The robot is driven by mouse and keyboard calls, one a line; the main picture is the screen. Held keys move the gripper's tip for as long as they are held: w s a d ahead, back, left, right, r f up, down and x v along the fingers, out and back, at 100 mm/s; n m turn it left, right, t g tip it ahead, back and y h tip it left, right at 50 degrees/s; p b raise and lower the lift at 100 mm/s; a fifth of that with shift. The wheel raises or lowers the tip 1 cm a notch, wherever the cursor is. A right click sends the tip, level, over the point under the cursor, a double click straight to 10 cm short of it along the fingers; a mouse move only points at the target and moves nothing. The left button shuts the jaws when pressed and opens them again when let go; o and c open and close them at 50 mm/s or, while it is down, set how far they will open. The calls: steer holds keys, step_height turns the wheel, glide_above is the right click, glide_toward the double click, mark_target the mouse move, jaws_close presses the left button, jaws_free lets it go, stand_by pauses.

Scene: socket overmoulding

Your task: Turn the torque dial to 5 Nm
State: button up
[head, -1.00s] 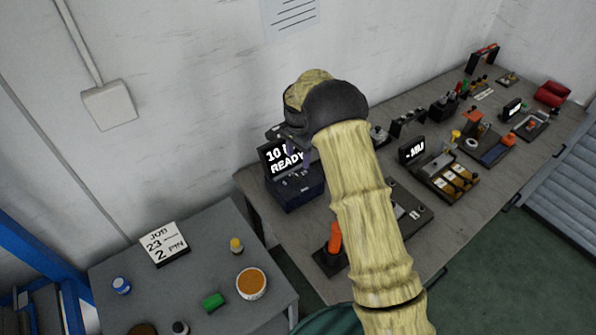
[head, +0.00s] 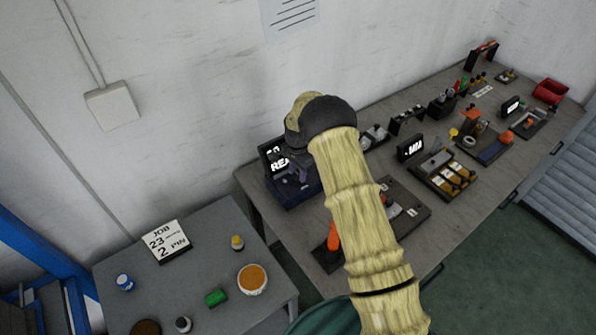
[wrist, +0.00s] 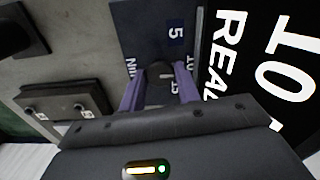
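The torque unit (head: 293,197) is a dark blue box at the left end of the long bench. Its black screen (head: 272,160) is partly hidden by my arm in the head view; in the wrist view the screen (wrist: 268,75) reads 10 and READY, cut off at the edge.
A card reading JOB 23, 2 PIN (head: 167,242) stands on the grey side table (head: 205,260) with small pots. An orange-handled tool (head: 333,240) is near the unit. Several fixtures, including a second screen (head: 411,148), line the bench to the right.

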steer(key=shift+c, duration=1.3)
steer(key=shift+n, duration=0.3)
steer(key=n+b, duration=0.3)
steer(key=n, duration=0.1)
steer(key=shift+w, duration=0.1)
steer(key=n+b, duration=0.1)
steer(key=n, duration=0.2)
steer(key=shift+n, duration=0.3)
steer(key=shift+r+n+b, duration=0.1)
steer(key=shift+n+b, duration=0.4)
steer(key=shift+n, duration=1.4)
steer(key=o, duration=1)
